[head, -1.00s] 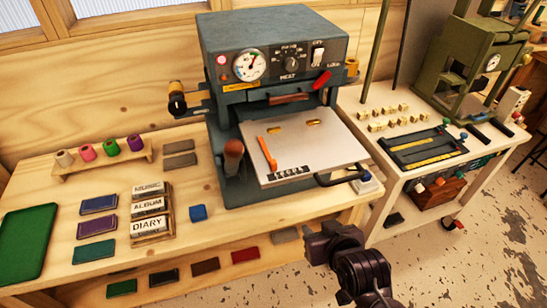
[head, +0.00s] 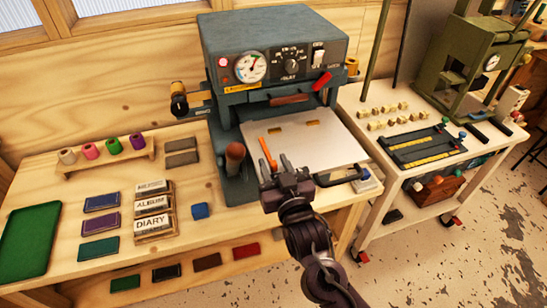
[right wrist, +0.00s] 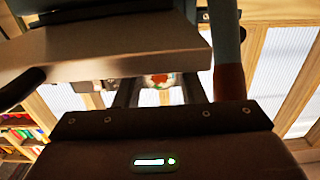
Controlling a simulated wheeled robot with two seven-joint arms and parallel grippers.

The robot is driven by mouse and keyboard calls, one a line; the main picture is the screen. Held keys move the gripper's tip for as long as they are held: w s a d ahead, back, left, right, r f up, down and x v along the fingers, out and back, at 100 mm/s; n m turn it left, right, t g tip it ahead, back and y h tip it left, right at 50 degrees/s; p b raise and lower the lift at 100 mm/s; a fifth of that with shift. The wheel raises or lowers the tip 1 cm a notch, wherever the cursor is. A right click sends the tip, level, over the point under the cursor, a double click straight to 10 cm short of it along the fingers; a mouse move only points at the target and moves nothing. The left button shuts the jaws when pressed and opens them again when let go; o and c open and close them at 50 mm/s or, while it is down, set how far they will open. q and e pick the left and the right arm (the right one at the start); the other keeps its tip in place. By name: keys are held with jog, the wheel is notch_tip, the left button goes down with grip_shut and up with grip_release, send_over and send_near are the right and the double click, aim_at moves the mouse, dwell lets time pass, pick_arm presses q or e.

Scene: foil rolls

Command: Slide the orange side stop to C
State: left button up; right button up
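The orange side stop (head: 267,152) is a slim bar on the left part of the pale plate (head: 330,145) of the foil press. Its near end is close to my gripper's fingers. My right gripper (head: 275,167) is at the plate's front edge, fingers apart and nothing seen between them. It covers the lettered marks at the front of the plate, so I cannot read C now. In the right wrist view the two fingers (right wrist: 155,95) stand apart, with the plate's edge (right wrist: 120,55) above them. My left gripper is not in view.
A brown-knobbed lever (head: 235,155) stands left of the plate and a black handle (head: 342,178) sits at its front right. The blue-grey press body (head: 275,45) rises behind.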

jog(key=shift+w+a, duration=0.2)
jog(key=shift+w, duration=0.35)
grip_shut()
jog(key=shift+w+d, duration=0.25)
jog(key=shift+d, duration=0.5)
jog(key=shift+w+d, duration=0.25)
jog(key=shift+d, duration=0.5)
grip_release()
